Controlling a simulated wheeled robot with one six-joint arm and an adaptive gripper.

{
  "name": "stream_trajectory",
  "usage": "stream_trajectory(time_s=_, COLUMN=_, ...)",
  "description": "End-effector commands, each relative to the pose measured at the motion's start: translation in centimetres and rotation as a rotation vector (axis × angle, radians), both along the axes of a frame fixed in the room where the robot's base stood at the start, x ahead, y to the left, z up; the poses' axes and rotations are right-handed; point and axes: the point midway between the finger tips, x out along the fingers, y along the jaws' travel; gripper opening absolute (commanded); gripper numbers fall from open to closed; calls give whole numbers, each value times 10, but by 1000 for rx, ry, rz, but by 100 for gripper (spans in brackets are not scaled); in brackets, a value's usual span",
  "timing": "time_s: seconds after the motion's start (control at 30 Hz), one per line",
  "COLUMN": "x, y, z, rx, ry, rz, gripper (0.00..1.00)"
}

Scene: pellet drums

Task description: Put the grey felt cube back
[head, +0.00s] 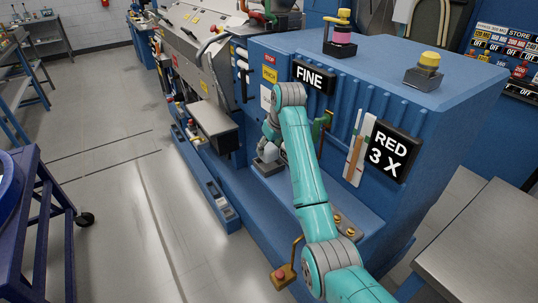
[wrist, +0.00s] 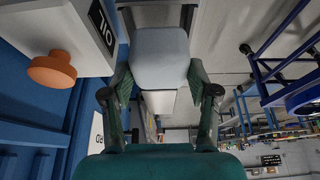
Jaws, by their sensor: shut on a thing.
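The grey felt cube (wrist: 160,55) shows in the wrist view as a pale grey block with rounded edges. My gripper (wrist: 161,85) is shut on it, with one finger on each side. The cube is held in front of the gripper's palm. In the head view my arm reaches to the front of the blue machine (head: 405,95).
An orange knob (wrist: 52,70) on a pale box (wrist: 30,35) is close at left in the wrist view. The machine carries a FINE sign (head: 309,77) and a RED 3 X sign (head: 389,152). A metal table (head: 480,240) stands at right. The floor (head: 110,200) at left is open.

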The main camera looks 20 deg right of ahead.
Motion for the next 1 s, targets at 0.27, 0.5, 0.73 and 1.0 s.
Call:
stream_trajectory(time_s=0.27, x=0, y=0, z=-33, rx=0, ry=1, rz=0, gripper=27)
stream_trajectory(time_s=0.5, x=0, y=0, z=-33, rx=0, ry=0, rz=0, gripper=27)
stream_trajectory(time_s=0.73, x=0, y=0, z=-36, rx=0, ry=0, rz=0, gripper=82)
stream_trajectory(time_s=1.0, x=0, y=0, z=-36, rx=0, ry=0, rz=0, gripper=85)
